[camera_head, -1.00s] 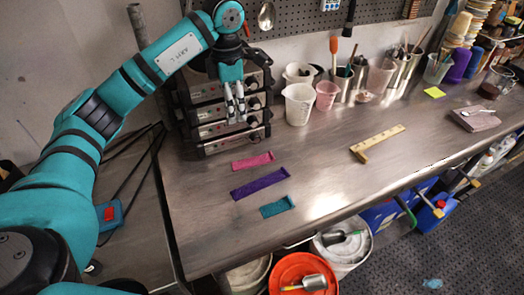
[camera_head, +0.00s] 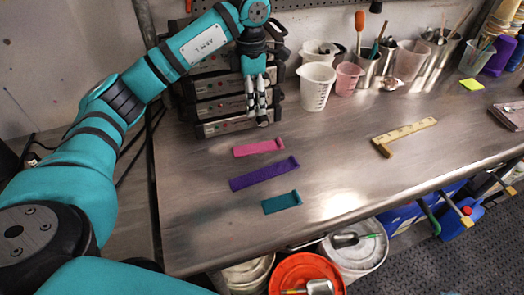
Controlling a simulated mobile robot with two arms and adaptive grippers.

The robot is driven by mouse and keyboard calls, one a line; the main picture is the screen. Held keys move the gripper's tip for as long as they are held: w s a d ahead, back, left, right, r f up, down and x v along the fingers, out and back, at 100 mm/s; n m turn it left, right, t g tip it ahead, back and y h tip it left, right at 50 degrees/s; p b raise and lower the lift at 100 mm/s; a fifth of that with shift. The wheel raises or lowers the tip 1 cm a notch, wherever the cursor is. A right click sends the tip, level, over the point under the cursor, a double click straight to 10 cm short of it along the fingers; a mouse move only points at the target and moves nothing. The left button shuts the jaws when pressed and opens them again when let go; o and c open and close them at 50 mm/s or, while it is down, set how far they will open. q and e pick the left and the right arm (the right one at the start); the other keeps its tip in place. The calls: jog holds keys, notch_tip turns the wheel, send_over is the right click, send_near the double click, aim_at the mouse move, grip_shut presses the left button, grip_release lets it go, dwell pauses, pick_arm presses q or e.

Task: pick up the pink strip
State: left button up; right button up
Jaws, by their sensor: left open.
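The pink strip (camera_head: 258,148) lies flat on the metal bench at the back of a row of three strips. The purple strip (camera_head: 264,174) lies just in front of it, and the teal strip (camera_head: 282,202) in front of that. My left gripper (camera_head: 257,120) points down above the bench, behind the pink strip in the picture, in front of the stacked grey units. Its fingers are apart with nothing between them, and it does not touch the strip. My right gripper is not in view.
Stacked grey units (camera_head: 215,110) stand close behind my left gripper. A white measuring jug (camera_head: 316,86) and a pink cup (camera_head: 347,78) stand to their right. A wooden square (camera_head: 404,135) lies on the right. Buckets, one orange (camera_head: 300,272), stand below the bench's front edge. Bench right of the strips is clear.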

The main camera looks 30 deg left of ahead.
pick_arm(q)
notch_tip(320, 180, down, 3)
jog(key=p, duration=0.3)
send_over(255, 148)
jog(key=f, duration=0.8)
jog(key=shift+s+f, duration=0.15)
jog(key=shift+s, duration=0.05)
jog(key=f+p, duration=0.1)
jog(key=f, duration=0.1)
jog(key=f+p, duration=0.1)
jog(key=f, duration=0.1)
jog(key=shift+w+f, duration=0.2)
jog(key=shift+f, duration=0.5)
jog(key=c, duration=0.9)
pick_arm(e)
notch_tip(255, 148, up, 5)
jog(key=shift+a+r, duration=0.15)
pick_arm(q)
jog(key=shift+r, duration=0.1)
